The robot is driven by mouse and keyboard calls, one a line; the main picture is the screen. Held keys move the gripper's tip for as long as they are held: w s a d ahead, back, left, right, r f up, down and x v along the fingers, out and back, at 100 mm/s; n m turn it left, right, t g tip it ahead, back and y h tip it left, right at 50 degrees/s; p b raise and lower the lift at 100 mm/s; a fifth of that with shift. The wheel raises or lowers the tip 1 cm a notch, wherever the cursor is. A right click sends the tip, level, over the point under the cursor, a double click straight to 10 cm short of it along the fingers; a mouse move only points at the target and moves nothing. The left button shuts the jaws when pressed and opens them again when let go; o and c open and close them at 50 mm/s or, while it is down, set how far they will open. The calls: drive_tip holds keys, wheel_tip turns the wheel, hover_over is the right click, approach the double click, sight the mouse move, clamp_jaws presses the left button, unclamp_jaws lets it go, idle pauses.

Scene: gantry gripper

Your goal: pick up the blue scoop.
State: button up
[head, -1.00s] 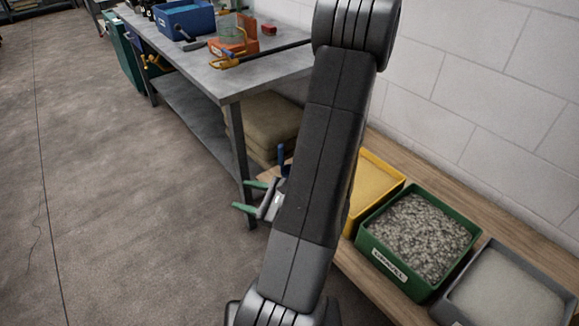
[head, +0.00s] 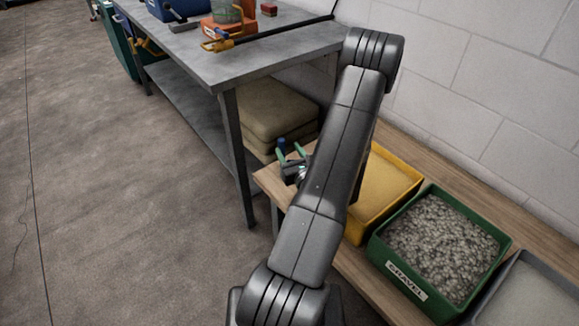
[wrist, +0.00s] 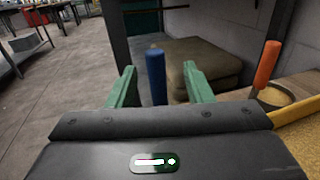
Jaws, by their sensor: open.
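The blue scoop shows as an upright blue handle (wrist: 156,76) in the wrist view; its lower part is hidden behind my gripper's body. My gripper (wrist: 160,70) is open, with one green finger on each side of the handle in the picture. Gaps show on both sides, so neither finger is seen touching it. In the head view the blue handle (head: 281,149) stands by the green fingertips (head: 291,156), at the left end of the wooden bench. My arm hides part of this area.
A second scoop with an orange handle (wrist: 267,64) stands to the right in the wrist view, near the yellow tray (head: 408,184). A green gravel bin (head: 372,250) stands further along the bench (head: 270,184). A grey metal table (head: 225,72) with folded sacks (head: 275,108) beneath is close behind.

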sight(279, 139)
drive_tip(key=x, duration=0.7)
drive_tip(key=shift+w+a, duration=0.1)
drive_tip(key=shift+a, duration=0.25)
drive_tip(key=c, duration=1)
